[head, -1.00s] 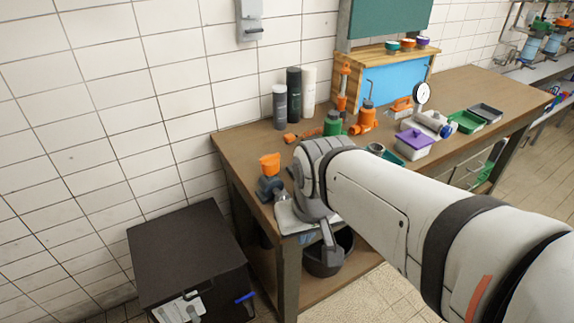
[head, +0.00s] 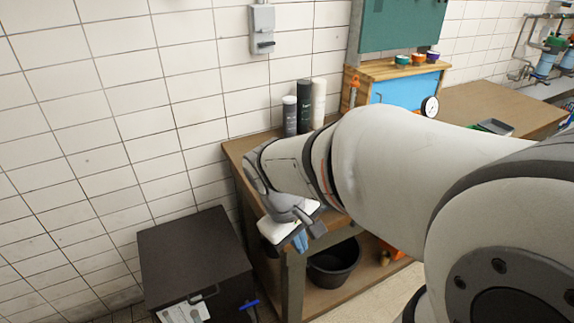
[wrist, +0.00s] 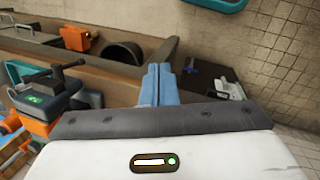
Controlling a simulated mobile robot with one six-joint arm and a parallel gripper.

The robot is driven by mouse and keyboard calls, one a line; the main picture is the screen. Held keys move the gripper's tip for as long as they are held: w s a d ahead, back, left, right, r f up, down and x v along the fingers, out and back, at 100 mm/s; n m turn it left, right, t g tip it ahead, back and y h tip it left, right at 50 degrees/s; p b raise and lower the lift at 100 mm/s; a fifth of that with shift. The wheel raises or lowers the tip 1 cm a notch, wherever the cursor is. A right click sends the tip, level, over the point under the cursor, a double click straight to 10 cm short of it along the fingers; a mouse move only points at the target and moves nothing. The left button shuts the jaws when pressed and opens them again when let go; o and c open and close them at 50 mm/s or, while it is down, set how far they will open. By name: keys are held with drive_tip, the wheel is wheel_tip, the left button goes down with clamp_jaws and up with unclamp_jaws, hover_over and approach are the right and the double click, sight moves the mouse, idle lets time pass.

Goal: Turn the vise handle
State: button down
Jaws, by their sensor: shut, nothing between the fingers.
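My gripper (wrist: 160,86) shows two blue fingers pressed together with nothing between them in the wrist view. In the head view, its blue fingertips (head: 301,241) are just beyond the bench's near end, beside the bench leg. In the wrist view, what looks like the vise (wrist: 58,100), grey-teal and orange, stands to the left, apart from the fingers. A dark bar (wrist: 52,76) on it looks like the vise handle. In the head view my arm hides the vise.
A black cabinet (head: 190,255) with a blue lever (head: 249,304) stands left of the bench (head: 235,150). A dark bucket (head: 335,262) sits on the lower shelf. Canisters (head: 304,110) stand at the back of the bench. The tiled wall is behind.

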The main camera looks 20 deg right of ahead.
drive_tip(key=w+d+f+n+g+h+p, duration=0.1)
drive_tip(key=w+d+f+n+h, duration=0.35)
drive_tip(key=w+n+h, duration=0.2)
drive_tip(key=w+d+f+n+g+h, duration=0.1)
drive_tip(key=w+d+f+n+h, duration=0.2)
drive_tip(key=w+f+n+h, duration=0.35)
drive_tip(key=d+f+y+p, duration=0.1)
drive_tip(key=d+f+p, duration=0.2)
drive_tip(key=d, duration=1)
drive_tip(key=shift+s+f+n, duration=0.15)
drive_tip(key=shift+s+n, duration=0.05)
drive_tip(key=shift+n, duration=0.2)
